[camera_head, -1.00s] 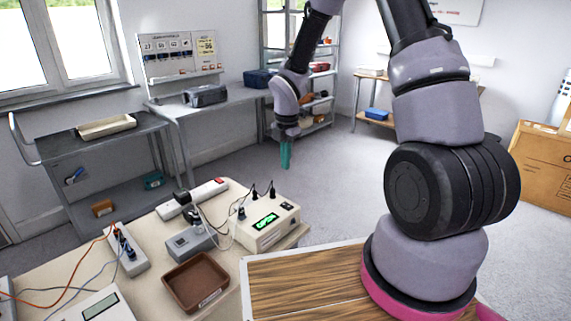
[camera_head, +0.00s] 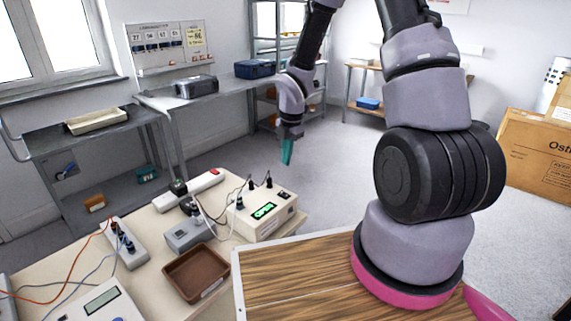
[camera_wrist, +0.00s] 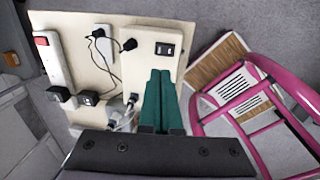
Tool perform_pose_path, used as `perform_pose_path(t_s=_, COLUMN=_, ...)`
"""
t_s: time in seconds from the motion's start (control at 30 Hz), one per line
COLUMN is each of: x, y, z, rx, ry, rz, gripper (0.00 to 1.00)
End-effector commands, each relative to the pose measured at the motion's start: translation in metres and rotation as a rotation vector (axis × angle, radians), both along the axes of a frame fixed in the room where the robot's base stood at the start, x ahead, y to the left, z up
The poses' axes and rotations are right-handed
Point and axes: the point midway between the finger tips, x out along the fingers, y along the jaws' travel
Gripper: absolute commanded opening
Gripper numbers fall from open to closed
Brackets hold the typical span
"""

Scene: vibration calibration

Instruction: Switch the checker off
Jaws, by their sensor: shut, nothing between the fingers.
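The checker (camera_head: 251,225) is a beige box on the beige table, with a lit green display (camera_head: 264,211) and black plugs in its top. In the wrist view the checker (camera_wrist: 148,63) lies just beyond my fingers, with a black switch (camera_wrist: 165,49) on its top face. The switch's position is too small to read. My gripper (camera_head: 287,163) has teal fingers, shut and empty. In the head view it hangs above and behind the checker, apart from it, slightly tilted. In the wrist view the fingertips (camera_wrist: 160,72) point toward the checker and hide part of it.
A power strip (camera_head: 190,188) with a red switch, a grey device (camera_head: 188,235) and a brown tray (camera_head: 197,272) stand left of the checker. Loose cables cross the table. A pink-framed structure (camera_wrist: 262,100) shows at right in the wrist view.

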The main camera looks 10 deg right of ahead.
Motion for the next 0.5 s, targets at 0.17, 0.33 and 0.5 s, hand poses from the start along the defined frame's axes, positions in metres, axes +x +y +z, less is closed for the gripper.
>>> perform_pose_path(t_s=0.17, x=0.002, y=0.003, z=-0.04, rx=-0.002, ry=0.006, rz=0.003, gripper=0.0)
perform_pose_path(t_s=0.33, x=0.006, y=0.006, z=-0.075, rx=-0.001, ry=0.005, rz=0.001, gripper=0.0)
perform_pose_path(t_s=0.5, x=0.009, y=0.007, z=-0.102, rx=-0.002, ry=0.004, rz=0.001, gripper=0.0)
